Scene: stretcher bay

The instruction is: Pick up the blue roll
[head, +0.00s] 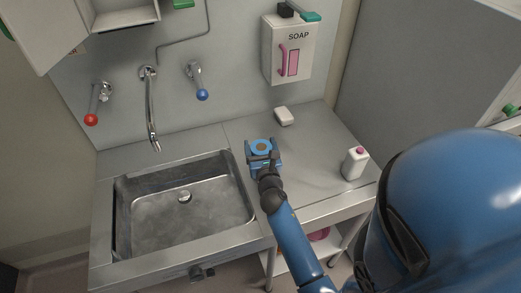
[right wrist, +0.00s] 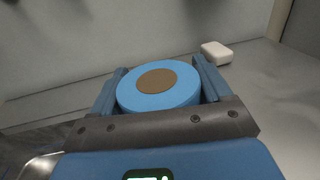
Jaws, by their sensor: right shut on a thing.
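The blue roll (head: 262,147) has a brown core and sits between the fingers of my right gripper (head: 261,150), over the steel counter just right of the sink. In the right wrist view the blue roll (right wrist: 158,92) fills the space between the two fingers of the right gripper (right wrist: 158,90), which is shut on it. Its lower part is hidden by the gripper body, and I cannot tell whether it touches the counter. My left gripper is not in view.
A sink (head: 250,217) lies left of the roll, with a tap (head: 151,110) above it. A white soap bar (head: 283,116) lies behind the gripper. A white bottle (head: 354,164) with a pink cap stands to the right. A soap dispenser (head: 306,62) hangs on the wall.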

